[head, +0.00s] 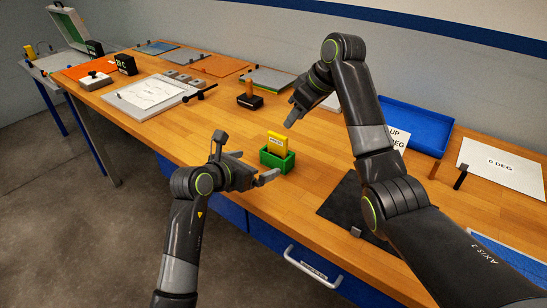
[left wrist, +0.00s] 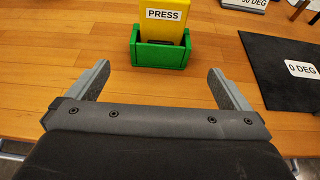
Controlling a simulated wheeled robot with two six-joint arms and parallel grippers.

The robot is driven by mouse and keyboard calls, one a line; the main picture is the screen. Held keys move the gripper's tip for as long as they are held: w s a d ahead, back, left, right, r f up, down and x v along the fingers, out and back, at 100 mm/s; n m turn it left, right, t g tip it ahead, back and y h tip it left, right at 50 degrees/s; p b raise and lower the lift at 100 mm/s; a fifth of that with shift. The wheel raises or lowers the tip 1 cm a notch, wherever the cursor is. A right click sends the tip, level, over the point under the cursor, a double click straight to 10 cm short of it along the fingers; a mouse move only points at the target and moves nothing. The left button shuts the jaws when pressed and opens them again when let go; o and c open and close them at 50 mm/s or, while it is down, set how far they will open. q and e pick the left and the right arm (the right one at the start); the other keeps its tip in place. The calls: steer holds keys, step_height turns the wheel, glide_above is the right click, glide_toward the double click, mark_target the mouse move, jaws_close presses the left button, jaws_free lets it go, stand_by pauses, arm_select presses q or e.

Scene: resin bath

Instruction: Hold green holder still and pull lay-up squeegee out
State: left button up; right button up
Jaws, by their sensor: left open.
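The green holder (head: 278,161) stands on the wooden bench near its front edge. The yellow lay-up squeegee (head: 276,142) stands upright in it, with its lower end hidden inside. In the left wrist view the squeegee (left wrist: 165,18) bears a PRESS label and the holder (left wrist: 160,55) lies just ahead of my fingers. My left gripper (head: 252,168) is open and empty, low in front of the holder; in the left wrist view its fingers (left wrist: 158,70) stand wide apart. My right gripper (head: 297,104) hangs above and behind the holder, apart from the squeegee; I cannot tell its opening.
A dark mat (head: 350,203) lies to the right of the holder. A block with an orange handle (head: 250,97) stands behind it. Bare bench surrounds the holder's left side.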

mark_target(272, 158)
arm_select(q)
steer(key=x, duration=1)
steer(key=shift+d, duration=0.15)
steer(key=c, duration=0.9)
stand_by(0.4)
